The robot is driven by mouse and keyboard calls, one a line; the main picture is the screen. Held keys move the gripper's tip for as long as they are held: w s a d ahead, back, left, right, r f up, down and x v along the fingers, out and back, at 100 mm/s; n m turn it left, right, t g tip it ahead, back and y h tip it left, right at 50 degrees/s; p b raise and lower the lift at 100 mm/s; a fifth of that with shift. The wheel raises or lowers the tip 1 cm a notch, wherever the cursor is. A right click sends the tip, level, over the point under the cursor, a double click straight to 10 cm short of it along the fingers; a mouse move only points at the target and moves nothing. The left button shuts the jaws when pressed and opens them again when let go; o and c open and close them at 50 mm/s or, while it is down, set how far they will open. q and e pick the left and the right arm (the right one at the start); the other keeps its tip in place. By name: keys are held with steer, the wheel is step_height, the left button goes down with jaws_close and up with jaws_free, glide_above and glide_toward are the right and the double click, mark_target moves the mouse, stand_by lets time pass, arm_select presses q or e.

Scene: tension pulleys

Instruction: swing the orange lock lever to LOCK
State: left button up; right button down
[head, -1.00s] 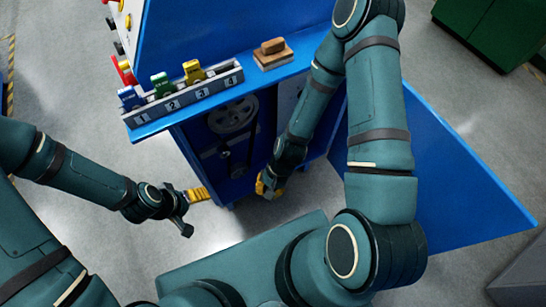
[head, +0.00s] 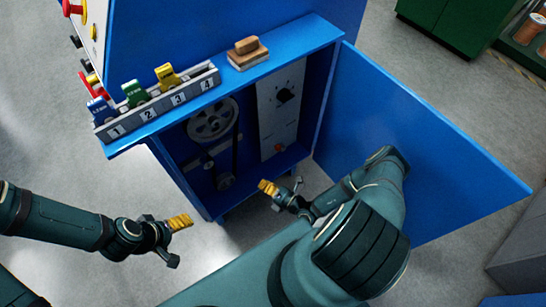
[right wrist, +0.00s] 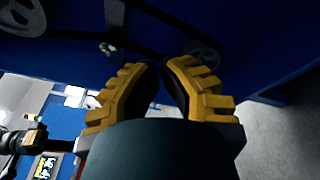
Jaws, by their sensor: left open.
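Inside the open blue cabinet, a small orange-red part (head: 278,148) shows low on the pale panel, below a black knob. I take it for the lock lever, but it is too small to read its position or any LOCK mark. A pulley (head: 213,120) and a belt are to its left. My right gripper (head: 266,186) is in front of the cabinet's lower opening, apart from that part. My left gripper (head: 187,221) is open and empty, left of the cabinet's lower front.
The blue door (head: 420,150) stands wide open on the right, with my right arm in front of it. A numbered rack (head: 160,103) with colored pieces and a wooden block (head: 247,51) sit on the ledge above. Clear floor lies at left.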

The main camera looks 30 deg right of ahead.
mark_target(280, 148)
steer(key=s+d+f+m+t+h, duration=0.1)
steer(key=d+f+m+h, duration=0.2)
steer(key=d+m+h, duration=0.2)
steer(key=shift+s+d+m+t+h, duration=0.2)
steer(key=shift+d+m+t+h, duration=0.1)
steer(key=shift+d+h, duration=0.45)
steer(key=shift+f, duration=0.1)
steer(key=shift+w+d+r+b, duration=0.3)
steer(key=shift+w+d, duration=0.25)
steer(key=shift+w, duration=1.3)
steer(key=shift+w+d+r+b, duration=0.25)
steer(key=shift+w+d, duration=0.3)
steer(key=shift+w, duration=1.3)
steer(key=shift+w+d+r+b, duration=0.25)
steer(key=shift+w+d, duration=0.3)
steer(key=shift+w, duration=1.3)
steer(key=shift+d+r+m, duration=0.15)
steer(key=shift+d+m, duration=0.05)
steer(key=shift+m, duration=0.1)
